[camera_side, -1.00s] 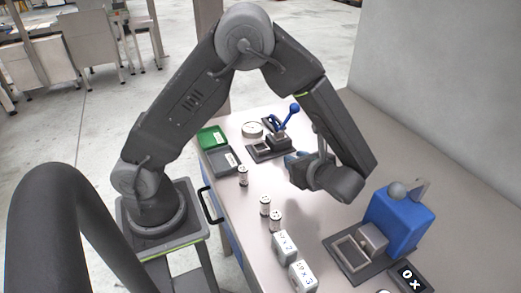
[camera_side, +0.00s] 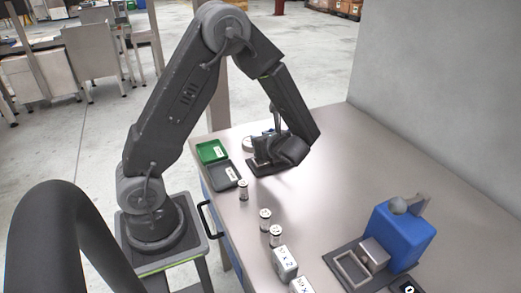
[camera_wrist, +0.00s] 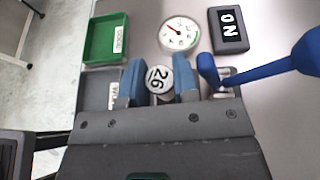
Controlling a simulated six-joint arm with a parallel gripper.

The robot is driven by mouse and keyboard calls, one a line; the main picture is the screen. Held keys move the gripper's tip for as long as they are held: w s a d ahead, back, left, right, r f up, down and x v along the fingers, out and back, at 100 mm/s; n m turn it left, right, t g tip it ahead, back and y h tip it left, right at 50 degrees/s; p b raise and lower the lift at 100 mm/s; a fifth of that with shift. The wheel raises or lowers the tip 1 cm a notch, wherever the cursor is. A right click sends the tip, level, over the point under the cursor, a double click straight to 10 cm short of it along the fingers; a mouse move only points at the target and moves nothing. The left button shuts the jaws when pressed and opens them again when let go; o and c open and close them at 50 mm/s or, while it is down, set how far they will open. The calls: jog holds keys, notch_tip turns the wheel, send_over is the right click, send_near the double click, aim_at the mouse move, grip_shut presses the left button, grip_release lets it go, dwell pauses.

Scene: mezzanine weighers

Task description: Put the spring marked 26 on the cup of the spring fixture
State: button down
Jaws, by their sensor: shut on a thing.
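The spring marked 26 (camera_wrist: 158,79) is between the two blue fingers of my gripper (camera_wrist: 159,84) in the wrist view, its numbered end facing the camera. My gripper is shut on it. In the side view my gripper (camera_side: 270,153) hangs over the spring fixture at the far end of the table and hides the spring. Only part of the fixture's dark base (camera_side: 262,172) shows there. In the wrist view the fixture's blue lever (camera_wrist: 217,74) is just right of the right finger. I cannot make out the cup; my gripper hides that area.
A green tray (camera_wrist: 86,48) and a grey tray (camera_wrist: 89,88) lie left of my gripper. Small cylinders (camera_side: 264,219), white blocks (camera_side: 285,262) and a blue device (camera_side: 400,236) are nearer the side camera.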

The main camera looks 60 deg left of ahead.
jog(key=shift+a+f, duration=0.2)
jog(key=shift+f, duration=1.55)
jog(key=shift+f, duration=0.15)
jog(key=c, duration=1.2)
grip_release()
jog(key=shift+o, duration=0.2)
